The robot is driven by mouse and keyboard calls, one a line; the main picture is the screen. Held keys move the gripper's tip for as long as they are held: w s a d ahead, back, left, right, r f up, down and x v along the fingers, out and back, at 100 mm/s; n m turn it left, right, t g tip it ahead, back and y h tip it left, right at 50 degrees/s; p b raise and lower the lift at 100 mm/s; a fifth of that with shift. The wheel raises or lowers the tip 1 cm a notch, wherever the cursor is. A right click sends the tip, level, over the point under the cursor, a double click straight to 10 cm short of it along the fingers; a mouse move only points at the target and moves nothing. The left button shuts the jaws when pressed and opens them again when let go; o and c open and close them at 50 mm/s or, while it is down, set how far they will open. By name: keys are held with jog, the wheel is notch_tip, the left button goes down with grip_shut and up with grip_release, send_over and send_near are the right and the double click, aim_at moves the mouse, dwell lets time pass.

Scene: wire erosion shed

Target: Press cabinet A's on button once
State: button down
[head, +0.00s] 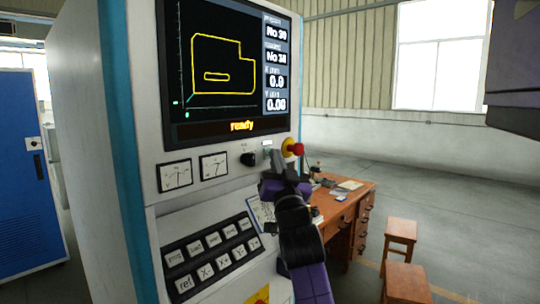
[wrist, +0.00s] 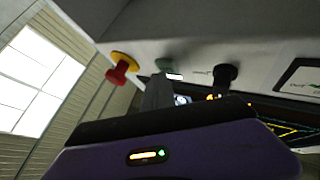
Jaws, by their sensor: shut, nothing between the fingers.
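The machine cabinet (head: 225,165) stands in the middle of the head view; I see no letter A on it. A small pale green button (head: 267,154) with a white label sits on its panel between a black knob (head: 248,159) and a red mushroom button on a yellow base (head: 292,147). The green button (wrist: 165,64) also shows in the wrist view, partly hidden by my gripper. My gripper (head: 275,163) is shut and empty. Its fingertips (wrist: 160,84) are right at the green button; I cannot tell whether they touch it.
The screen (head: 228,70) above reads "ready". Two dial gauges (head: 195,172) are left of the knob, and a keypad (head: 212,255) is below. A wooden desk (head: 345,205) and stools (head: 401,238) stand to the right. Open floor lies beyond.

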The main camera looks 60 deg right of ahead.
jog(key=shift+s+a+p, duration=0.2)
jog(key=shift+s+p, duration=0.15)
jog(key=shift+s, duration=0.45)
jog(key=shift+s+a+p, duration=0.2)
jog(key=shift+s+p, duration=0.1)
jog(key=shift+s, duration=0.5)
jog(key=shift+s+a+p, duration=0.15)
jog(key=shift+s+p, duration=0.15)
jog(key=shift+s, duration=0.55)
jog(key=shift+s+a+p, duration=0.2)
jog(key=shift+s+p, duration=0.1)
jog(key=shift+s, duration=0.5)
